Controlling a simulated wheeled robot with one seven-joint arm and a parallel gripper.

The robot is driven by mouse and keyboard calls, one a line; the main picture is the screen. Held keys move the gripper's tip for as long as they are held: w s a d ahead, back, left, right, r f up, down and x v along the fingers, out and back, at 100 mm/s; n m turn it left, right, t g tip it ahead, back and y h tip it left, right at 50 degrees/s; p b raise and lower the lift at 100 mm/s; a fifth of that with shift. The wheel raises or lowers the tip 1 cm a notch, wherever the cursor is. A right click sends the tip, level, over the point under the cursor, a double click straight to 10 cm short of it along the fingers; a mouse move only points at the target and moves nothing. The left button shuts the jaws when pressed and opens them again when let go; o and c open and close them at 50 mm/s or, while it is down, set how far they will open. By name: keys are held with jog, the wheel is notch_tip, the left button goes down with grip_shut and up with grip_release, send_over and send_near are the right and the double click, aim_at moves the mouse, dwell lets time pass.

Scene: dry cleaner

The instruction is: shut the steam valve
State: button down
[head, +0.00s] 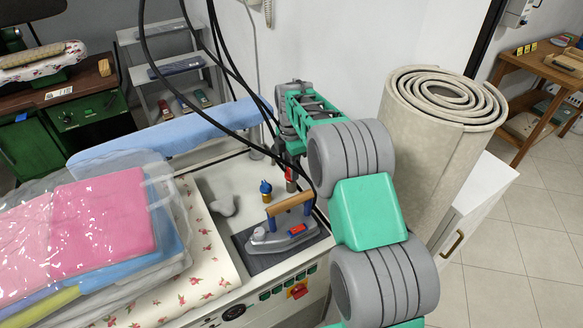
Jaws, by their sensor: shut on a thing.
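My gripper (291,168) is at the end of my green and grey arm, pointing down behind the iron, at the back right of the ironing station. It is shut on a small red piece (290,186), seemingly the steam valve's handle; the arm and black hoses hide much of it. The handle's angle cannot be told. A small brass fitting with a blue top (265,188) stands just left of my gripper, apart from it.
A steam iron (283,236) with a wooden handle rests on a dark pad in front. Black hoses (190,112) hang across the view. A blue sleeve board (165,137) is left, bagged folded laundry (95,232) front left. A rolled carpet (425,150) stands close right of my arm.

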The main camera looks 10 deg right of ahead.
jog(key=shift+w+r+n, duration=0.15)
jog(key=shift+n, duration=0.45)
jog(key=c, duration=1.1)
grip_release()
jog(key=shift+d, duration=0.1)
jog(key=shift+o, duration=1.2)
notch_tip(320, 180, up, 8)
jog(key=shift+f+b, duration=0.2)
jog(key=shift+b, duration=0.4)
